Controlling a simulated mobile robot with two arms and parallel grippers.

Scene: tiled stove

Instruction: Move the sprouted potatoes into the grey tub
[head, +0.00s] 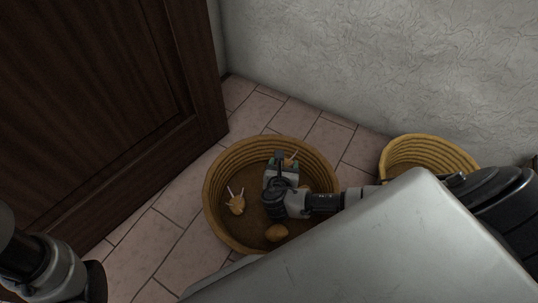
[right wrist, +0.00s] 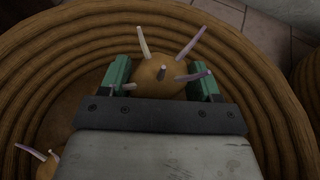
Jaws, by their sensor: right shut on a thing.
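My right gripper (head: 285,162) is inside a round woven basket (head: 213,188) on the floor. It is shut on a potato with several pale and purple sprouts, which shows between the green fingers in the right wrist view (right wrist: 158,76). In the head view the gripper hides part of this potato (head: 290,161). Another sprouted potato (head: 237,204) lies in the left of the basket, with a sliver at the lower left of the right wrist view (right wrist: 46,166). A potato without visible sprouts (head: 276,232) lies near the basket's front. I cannot make out the grey tub.
A second woven basket (head: 428,146) stands to the right by the pale wall (head: 380,55). A dark wooden door or panel (head: 95,100) is at the left. Tiled floor (head: 180,215) is clear between the panel and the first basket. My left arm shows at the lower left.

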